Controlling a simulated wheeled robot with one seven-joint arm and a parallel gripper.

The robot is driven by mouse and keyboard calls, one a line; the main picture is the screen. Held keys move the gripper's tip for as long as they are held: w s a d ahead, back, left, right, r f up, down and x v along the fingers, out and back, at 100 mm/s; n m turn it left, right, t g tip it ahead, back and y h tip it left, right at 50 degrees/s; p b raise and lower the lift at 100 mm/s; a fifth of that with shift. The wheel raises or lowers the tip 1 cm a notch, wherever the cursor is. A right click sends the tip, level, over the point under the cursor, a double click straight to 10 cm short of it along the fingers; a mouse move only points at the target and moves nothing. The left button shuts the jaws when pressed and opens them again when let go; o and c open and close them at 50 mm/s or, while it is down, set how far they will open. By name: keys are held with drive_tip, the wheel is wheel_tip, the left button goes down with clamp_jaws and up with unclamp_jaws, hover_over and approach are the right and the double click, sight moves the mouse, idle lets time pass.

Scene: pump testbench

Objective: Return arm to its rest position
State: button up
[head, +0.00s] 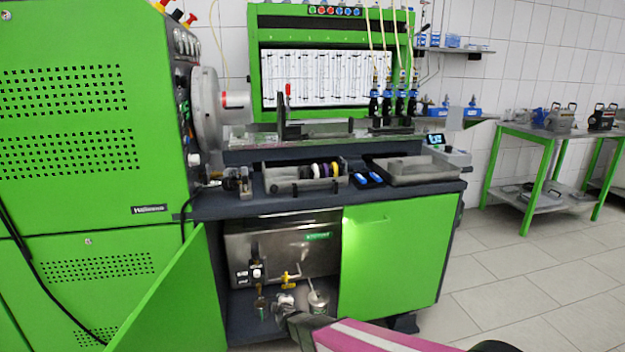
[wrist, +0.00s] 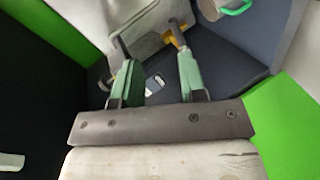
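My gripper (wrist: 148,42) points into the open lower cabinet of the testbench. In the wrist view its two green fingers with dark tips stand apart with a gap between them, and I see nothing held. The tips are close to the metal tank (wrist: 138,18). A yellow part (wrist: 175,33) shows beside the right fingertip; I cannot tell whether they touch. In the head view my arm (head: 365,338) enters from the bottom edge, low in front of the cabinet, and the fingers are hard to make out.
The open green cabinet door (head: 178,300) stands left of my arm, and a closed green door (head: 385,265) is on the right. The tank (head: 285,250) has a yellow valve handle (head: 288,281). Open tiled floor (head: 530,270) lies to the right.

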drive_tip(key=s+d+r+m+g+h, duration=0.1)
drive_tip(key=s+d+r+m+g, duration=0.3)
drive_tip(key=d, duration=0.7)
drive_tip(key=s+d+r+m+g+h, duration=0.2)
drive_tip(key=s+d+r+m+g, duration=0.2)
drive_tip(key=s+d+r+m, duration=0.3)
drive_tip(key=s+d+r+m+g+h, duration=0.1)
drive_tip(key=s+d+r+m+g, duration=0.3)
drive_tip(key=d, duration=1.1)
wheel_tip(320, 180, up, 4)
drive_tip(key=s+m, duration=0.1)
drive_tip(key=m, duration=0.2)
drive_tip(key=shift+s, duration=0.3)
drive_tip(key=shift+f, duration=0.1)
